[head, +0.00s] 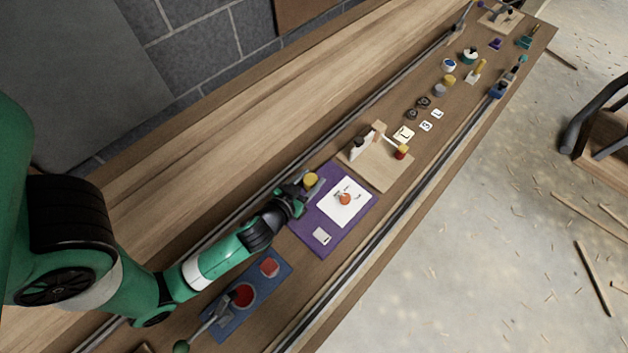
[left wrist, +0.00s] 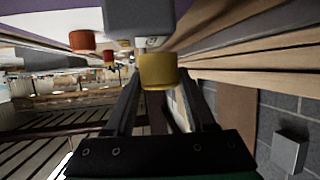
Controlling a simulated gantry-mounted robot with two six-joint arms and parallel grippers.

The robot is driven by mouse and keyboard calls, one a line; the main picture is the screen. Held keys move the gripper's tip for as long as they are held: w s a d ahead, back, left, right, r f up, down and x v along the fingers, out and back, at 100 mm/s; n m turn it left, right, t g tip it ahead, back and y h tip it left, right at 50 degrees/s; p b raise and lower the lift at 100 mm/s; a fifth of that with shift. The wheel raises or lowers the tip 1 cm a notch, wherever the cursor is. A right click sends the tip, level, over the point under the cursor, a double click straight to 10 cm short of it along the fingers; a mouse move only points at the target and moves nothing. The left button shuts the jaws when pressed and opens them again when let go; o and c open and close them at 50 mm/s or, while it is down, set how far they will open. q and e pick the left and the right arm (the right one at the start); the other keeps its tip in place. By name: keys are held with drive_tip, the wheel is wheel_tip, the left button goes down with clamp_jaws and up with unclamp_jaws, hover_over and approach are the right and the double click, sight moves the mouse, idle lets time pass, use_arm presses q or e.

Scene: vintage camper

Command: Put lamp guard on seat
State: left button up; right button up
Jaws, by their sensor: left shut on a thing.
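My left gripper (head: 299,194) is over the far left edge of the purple mat (head: 306,236). It is shut at a yellow round piece (head: 310,179), which also shows between the fingers in the left wrist view (left wrist: 158,72). A grey block (left wrist: 138,18) with a short pale stem adjoins the yellow piece in that view; whether they are joined I cannot tell. A white card (head: 354,211) lies on the mat with an orange round piece (head: 344,198) on it. Which part is the lamp guard or the seat is not clear. My right gripper is not in view.
A blue mat (head: 262,297) with red pieces lies nearer my base. A wooden board (head: 378,170) with an upright stands just beyond the purple mat. Several small parts and cards lie farther along the bench. A rail (head: 372,228) runs along the bench's right side.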

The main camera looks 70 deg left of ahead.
sight(311, 185)
use_arm(q)
drive_tip(key=f+b, duration=0.3)
drive_tip(key=f, duration=0.1)
drive_tip(key=shift+w+a, duration=0.25)
drive_tip(key=shift+a, duration=0.15)
drive_tip(key=shift+s+d+f+b, duration=0.1)
drive_tip(key=shift+f+b, duration=0.1)
drive_tip(key=shift+b, duration=0.15)
clamp_jaws()
drive_tip(key=shift+r, duration=0.1)
drive_tip(key=o, duration=1.3)
unclamp_jaws()
drive_tip(key=shift+s+d, duration=0.1)
drive_tip(key=shift+d, duration=0.05)
drive_tip(key=shift+o, duration=0.2)
drive_tip(key=shift+r, duration=0.1)
